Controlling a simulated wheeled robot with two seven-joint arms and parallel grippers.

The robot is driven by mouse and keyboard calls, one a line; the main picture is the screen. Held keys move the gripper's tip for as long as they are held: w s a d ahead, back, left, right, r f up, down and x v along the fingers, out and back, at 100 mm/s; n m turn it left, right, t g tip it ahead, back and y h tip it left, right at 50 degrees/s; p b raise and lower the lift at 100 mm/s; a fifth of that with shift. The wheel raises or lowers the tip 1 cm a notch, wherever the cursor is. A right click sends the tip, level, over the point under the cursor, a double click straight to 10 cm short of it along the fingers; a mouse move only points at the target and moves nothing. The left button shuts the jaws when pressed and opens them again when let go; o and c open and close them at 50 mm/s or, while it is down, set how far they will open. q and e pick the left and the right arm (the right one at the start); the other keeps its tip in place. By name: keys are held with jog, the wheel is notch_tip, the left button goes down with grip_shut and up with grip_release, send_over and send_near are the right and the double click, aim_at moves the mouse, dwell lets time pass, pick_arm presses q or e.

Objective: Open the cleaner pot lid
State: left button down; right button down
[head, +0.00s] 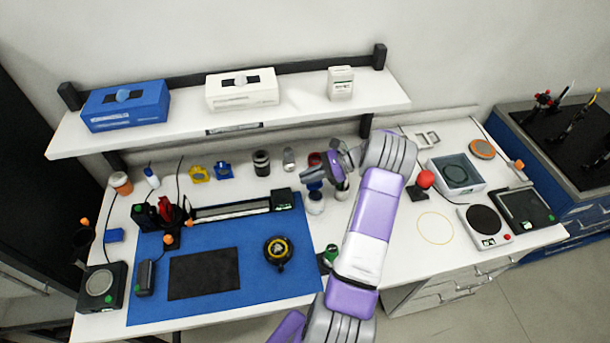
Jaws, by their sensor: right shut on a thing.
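My right gripper (312,177) is at the back of the bench, seen small and from above. It is shut on what looks like the dark blue lid (314,186) of a small white pot (315,204). I take this as the cleaner pot, but no label is readable. The lid sits at or just above the pot's mouth; I cannot tell whether they touch. My right wrist and fingers partly cover the pots around it. My left gripper is out of view.
Another pale pot (342,190) stands close to the right of it, and a red-topped one (315,159) behind. A dark jar (261,163) stands to the left. The shelf (310,112) overhangs the back. The blue mat (215,287) has bare room in front.

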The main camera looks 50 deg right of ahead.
jog(key=c, duration=1.3)
grip_release()
jog(key=shift+b+v, duration=0.35)
jog(key=shift+v, duration=3.5)
